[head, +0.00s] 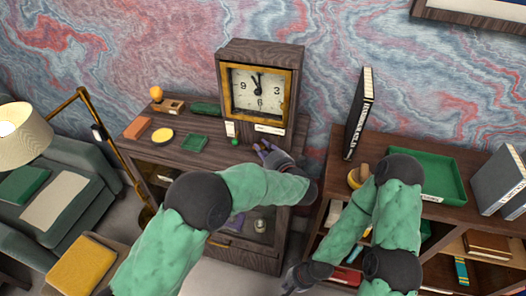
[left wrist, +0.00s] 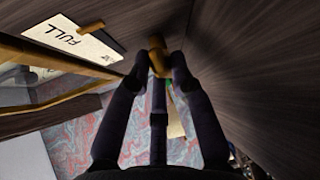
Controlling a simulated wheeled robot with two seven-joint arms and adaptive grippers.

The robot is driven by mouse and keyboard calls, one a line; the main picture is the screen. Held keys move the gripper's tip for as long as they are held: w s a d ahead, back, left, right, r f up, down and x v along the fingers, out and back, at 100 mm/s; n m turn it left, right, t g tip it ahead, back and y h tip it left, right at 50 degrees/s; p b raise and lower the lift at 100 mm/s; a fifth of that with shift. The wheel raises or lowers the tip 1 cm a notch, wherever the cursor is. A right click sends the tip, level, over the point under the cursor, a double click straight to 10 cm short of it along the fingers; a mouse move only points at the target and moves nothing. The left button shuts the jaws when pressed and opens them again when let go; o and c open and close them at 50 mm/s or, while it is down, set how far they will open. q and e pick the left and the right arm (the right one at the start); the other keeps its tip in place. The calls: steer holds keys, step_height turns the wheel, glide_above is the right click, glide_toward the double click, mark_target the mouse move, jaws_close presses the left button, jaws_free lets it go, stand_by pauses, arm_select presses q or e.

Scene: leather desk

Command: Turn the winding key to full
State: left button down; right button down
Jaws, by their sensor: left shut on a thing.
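A wooden mantel clock (head: 258,92) with a brass-framed white dial stands at the back of the dark wooden cabinet. My left gripper (head: 263,149) is at the lower front of the clock. In the left wrist view, my left gripper (left wrist: 157,68) is shut on the brass winding key (left wrist: 156,44), which projects from the dark wood. A white plate marked FULL (left wrist: 68,40) is on the wood beside it, with a small brass pointer (left wrist: 90,28) at its edge. The key is hidden in the head view. My right gripper (head: 292,281) is low between the furniture, too small to read.
A right-hand shelf carries a green tray (head: 432,174) and a standing dark book (head: 359,115). A lamp (head: 22,135) stands at left.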

arm_select(q)
steer(key=shift+f, duration=0.2)
stand_by(0.4)
steer(key=c, duration=1.1)
jaws_free()
steer(key=shift+s+r, duration=0.1)
steer(key=v, duration=1.2)
